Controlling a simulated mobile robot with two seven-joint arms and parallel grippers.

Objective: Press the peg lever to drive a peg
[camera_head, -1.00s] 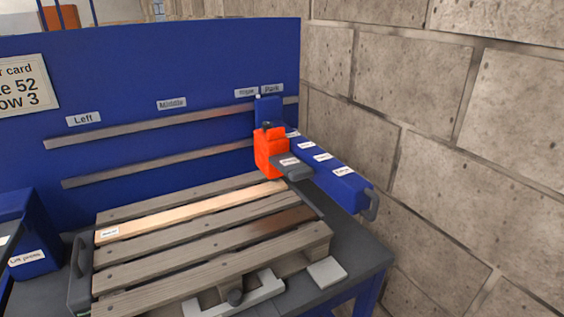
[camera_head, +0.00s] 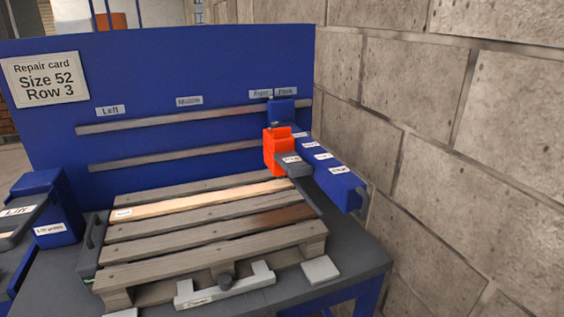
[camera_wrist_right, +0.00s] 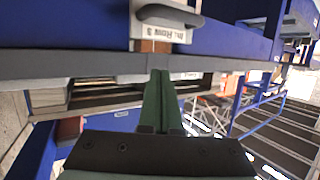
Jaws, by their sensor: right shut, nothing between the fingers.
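In the head view an orange-red press head (camera_head: 275,150) stands at the right end of the blue panel's rails. A dark grey lever (camera_head: 294,165) with a white label sticks out from its front, toward the right edge of the pallet (camera_head: 205,231); its label is too small to read. The pallet has one lighter slat (camera_head: 185,204) and a brown stain near its right side. My right gripper (camera_wrist_right: 162,78) shows in the right wrist view, its green fingers shut and empty, below a grey edge. Neither gripper shows in the head view.
A repair card (camera_head: 45,78) reads Size 52, Row 3. A blue arm (camera_head: 330,170) with several labels runs beside the stone wall (camera_head: 450,130). A blue lift press (camera_head: 55,210) stands left.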

